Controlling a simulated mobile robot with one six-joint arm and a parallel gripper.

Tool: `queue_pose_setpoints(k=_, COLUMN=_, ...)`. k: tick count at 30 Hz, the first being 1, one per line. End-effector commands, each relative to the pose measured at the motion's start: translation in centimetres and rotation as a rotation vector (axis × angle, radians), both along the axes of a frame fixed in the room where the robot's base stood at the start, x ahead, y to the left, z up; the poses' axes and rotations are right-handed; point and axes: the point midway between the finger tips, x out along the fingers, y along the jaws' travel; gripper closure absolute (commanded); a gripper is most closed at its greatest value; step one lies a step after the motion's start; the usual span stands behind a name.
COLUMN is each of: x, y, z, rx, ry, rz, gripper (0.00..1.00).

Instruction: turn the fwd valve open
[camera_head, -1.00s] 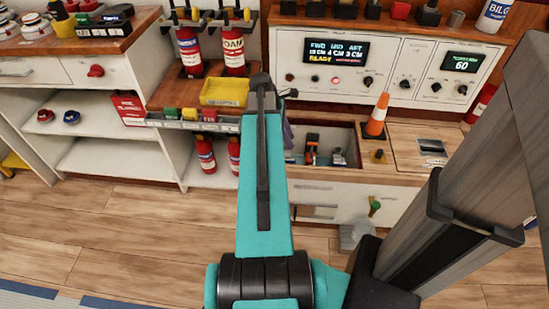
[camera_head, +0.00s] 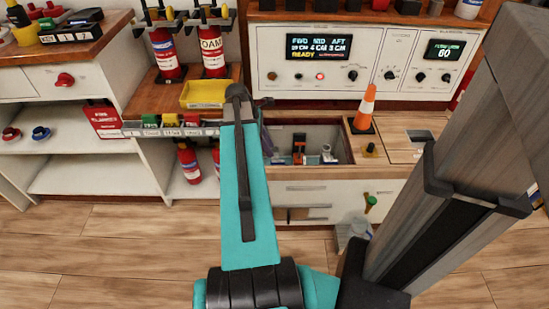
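An open recessed bay (camera_head: 345,137) in the counter holds several small fittings, one with an orange-red part (camera_head: 299,145) and a pale one with blue (camera_head: 327,153). They look like valves, but I cannot read which one is fwd or how its handle is turned. The display (camera_head: 318,46) on the panel above shows FWD, MID and AFT columns and READY. My teal arm (camera_head: 249,200) reaches up the picture, its far end left of the bay. Only dark parts of my gripper (camera_head: 262,102) seem to show there; its fingers are hidden behind the arm.
An orange cone (camera_head: 365,108) stands right of the bay, near a small dark knob (camera_head: 371,149). A yellow tray (camera_head: 205,93) and fire extinguishers (camera_head: 166,54) are at left. A green-handled tap (camera_head: 370,203) sticks out of the counter front.

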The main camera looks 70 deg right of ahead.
Motion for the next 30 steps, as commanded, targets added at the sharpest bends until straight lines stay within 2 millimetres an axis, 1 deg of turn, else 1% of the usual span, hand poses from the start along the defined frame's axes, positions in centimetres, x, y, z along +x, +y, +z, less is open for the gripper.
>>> queue_pose_setpoints(k=5, x=-0.4, y=-0.1, z=-1.4, rx=0.000, ry=0.000, rz=0.002, gripper=0.70)
queue_pose_setpoints(k=12, x=-1.4, y=-0.5, z=-4.2, rx=0.001, ry=0.000, rz=0.002, gripper=0.70)
queue_pose_setpoints(k=18, x=-2.1, y=-0.8, z=-6.0, rx=0.001, ry=0.000, rz=0.002, gripper=0.70)
queue_pose_setpoints(k=23, x=-2.4, y=-0.9, z=-6.6, rx=0.000, ry=0.000, rz=0.003, gripper=0.70)
queue_pose_setpoints(k=30, x=-2.4, y=-0.9, z=-6.7, rx=-0.001, ry=0.000, rz=0.004, gripper=0.70)
